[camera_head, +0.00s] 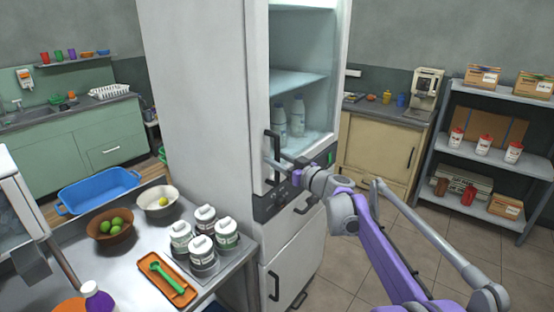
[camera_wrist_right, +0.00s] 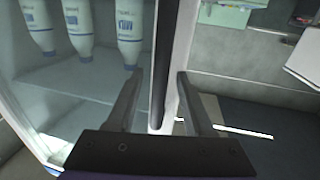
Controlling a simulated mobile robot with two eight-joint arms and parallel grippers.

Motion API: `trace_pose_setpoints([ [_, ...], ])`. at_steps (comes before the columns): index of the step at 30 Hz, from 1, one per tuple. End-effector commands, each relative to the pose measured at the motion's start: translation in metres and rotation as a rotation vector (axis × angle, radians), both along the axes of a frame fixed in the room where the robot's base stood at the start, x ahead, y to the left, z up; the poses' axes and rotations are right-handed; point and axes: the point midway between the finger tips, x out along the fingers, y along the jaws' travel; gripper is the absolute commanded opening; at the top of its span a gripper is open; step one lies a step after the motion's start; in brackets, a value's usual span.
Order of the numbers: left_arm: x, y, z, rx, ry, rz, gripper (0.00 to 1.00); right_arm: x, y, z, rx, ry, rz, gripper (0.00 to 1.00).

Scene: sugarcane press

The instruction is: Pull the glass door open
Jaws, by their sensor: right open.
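The tall white fridge (camera_head: 205,100) stands in the middle of the head view. Its glass door (camera_head: 300,95) appears shut, with shelves and bottles (camera_head: 298,115) showing through. The dark vertical door handle (camera_head: 273,145) is on the left edge of the door. My right gripper (camera_head: 275,164) is at the lower part of this handle. In the right wrist view, the open fingers (camera_wrist_right: 161,100) stand on either side of the dark handle bar (camera_wrist_right: 161,50), apart from each other. Whether either finger touches the bar is unclear. My left gripper is out of view.
A metal table (camera_head: 140,275) at lower left holds bowls, an orange tray (camera_head: 168,282) and several lidded jars (camera_head: 203,250). A grey shelf rack (camera_head: 490,98) stands at right. Lower doors with handles are under the glass door. Floor (camera_head: 350,270) right of the fridge is clear.

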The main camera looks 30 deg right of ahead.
Motion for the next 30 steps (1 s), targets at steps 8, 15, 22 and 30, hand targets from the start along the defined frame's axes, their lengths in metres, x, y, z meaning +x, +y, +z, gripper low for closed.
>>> trace_pose_setpoints([
  [8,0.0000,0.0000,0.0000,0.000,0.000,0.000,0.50,0.0031,0.0010,0.0000,0.000,0.000,0.001,0.52],
  [15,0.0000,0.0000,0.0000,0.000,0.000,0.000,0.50,0.0028,0.0010,0.0000,0.000,0.000,0.001,0.16],
  [22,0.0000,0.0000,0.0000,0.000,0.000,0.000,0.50,0.0026,0.0010,-0.0001,0.000,0.000,0.001,0.00],
  [30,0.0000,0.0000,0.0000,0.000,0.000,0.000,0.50,0.0026,0.0011,-0.0001,0.000,0.000,0.001,0.00],
])
